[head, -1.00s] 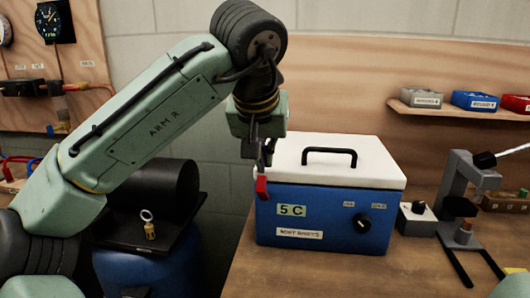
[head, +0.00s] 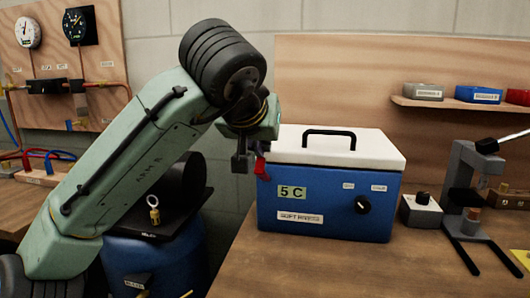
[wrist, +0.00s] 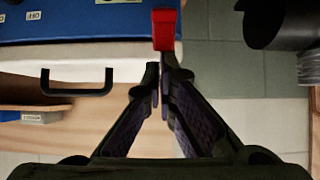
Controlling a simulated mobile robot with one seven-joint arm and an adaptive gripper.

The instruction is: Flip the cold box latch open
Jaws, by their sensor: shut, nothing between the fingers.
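The cold box (head: 330,219) is blue with a white lid (head: 375,150) and a black handle, standing on the wooden bench. The lid looks closed. The red latch (head: 262,169) is at the box's left end, just below the lid edge. It also shows in the wrist view (wrist: 165,30), beyond my fingertips. My gripper (head: 242,163) is just left of the latch in the head view. In the wrist view my gripper (wrist: 160,80) has its fingers together with nothing between them. The tips are close to the latch; whether they touch it I cannot tell.
A small switch box (head: 421,211) and a grey stand (head: 465,190) are right of the cold box. Bins sit on a wall shelf (head: 470,103). A blue drum (head: 150,262) is left of the bench. The bench front is clear.

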